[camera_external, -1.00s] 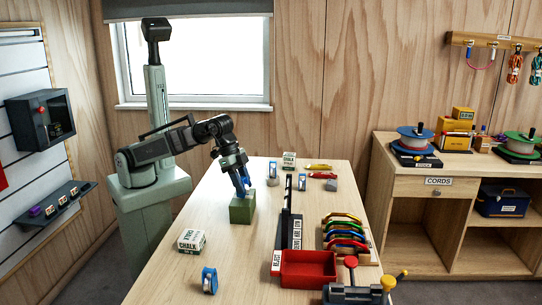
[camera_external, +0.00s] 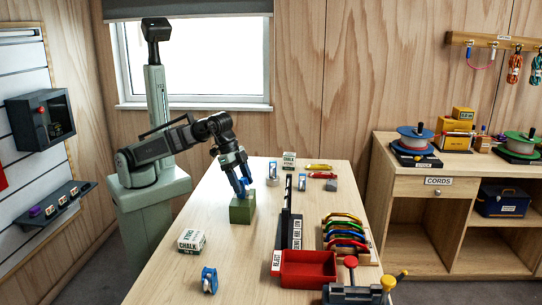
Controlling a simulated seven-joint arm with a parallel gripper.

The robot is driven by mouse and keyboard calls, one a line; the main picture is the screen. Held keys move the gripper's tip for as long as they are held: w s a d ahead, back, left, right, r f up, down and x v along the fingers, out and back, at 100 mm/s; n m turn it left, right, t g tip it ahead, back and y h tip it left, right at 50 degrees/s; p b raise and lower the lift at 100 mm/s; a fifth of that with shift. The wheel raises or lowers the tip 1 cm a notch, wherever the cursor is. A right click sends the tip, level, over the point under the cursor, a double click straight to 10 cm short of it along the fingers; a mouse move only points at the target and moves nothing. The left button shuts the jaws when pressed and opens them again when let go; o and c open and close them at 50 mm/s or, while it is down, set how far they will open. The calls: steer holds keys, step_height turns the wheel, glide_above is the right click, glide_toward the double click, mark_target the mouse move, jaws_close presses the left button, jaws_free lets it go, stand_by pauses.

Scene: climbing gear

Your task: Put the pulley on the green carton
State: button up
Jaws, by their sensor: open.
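The green carton (camera_external: 242,210) stands on the table left of the long black rack. My gripper (camera_external: 242,189) is open and points down just over the carton's top. Blue shows at its fingertips; I cannot tell whether this is only the fingers or also a small blue pulley between them, nor whether anything touches the carton. A blue pulley with a pale middle (camera_external: 209,280) stands on the table near the front left. A small grey and blue item (camera_external: 272,172), perhaps another pulley, stands behind the carton to the right.
A chalk box (camera_external: 191,241) lies left of the carton, and another (camera_external: 289,160) stands at the back. Right of the carton are a labelled black rack (camera_external: 290,230), a red tray (camera_external: 307,268) and a row of coloured carabiners (camera_external: 346,234).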

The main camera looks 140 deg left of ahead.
steer(key=v, duration=1.1)
